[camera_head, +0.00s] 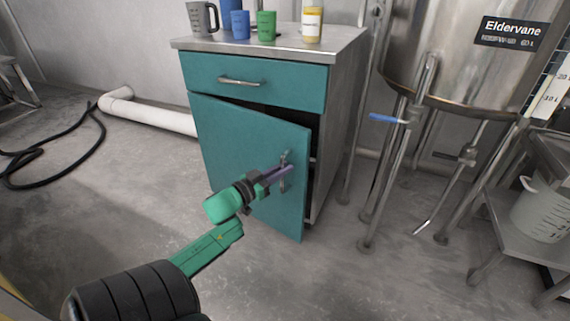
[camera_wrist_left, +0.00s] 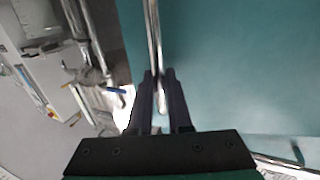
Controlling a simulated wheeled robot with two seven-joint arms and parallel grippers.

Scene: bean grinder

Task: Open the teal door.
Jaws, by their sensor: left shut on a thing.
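The teal door (camera_head: 236,146) is on the front of a grey cabinet, below a teal drawer (camera_head: 262,82). The door stands ajar, its right edge swung out from the cabinet frame, with a dark gap along its top and right side. My left gripper (camera_head: 284,172) is at the door's vertical metal handle (camera_head: 285,158), near the right edge. In the left wrist view the two dark fingers (camera_wrist_left: 160,98) are closed around the handle bar (camera_wrist_left: 154,40), with the teal door face (camera_wrist_left: 225,60) behind. My right gripper is in neither view.
Cups and a bottle (camera_head: 312,22) stand on the cabinet top (camera_head: 290,45). A steel tank (camera_head: 450,65) on legs stands to the right, with a blue-handled valve (camera_head: 388,118). A white pipe (camera_head: 150,115) and black hose (camera_head: 60,150) lie left. Floor before the door is clear.

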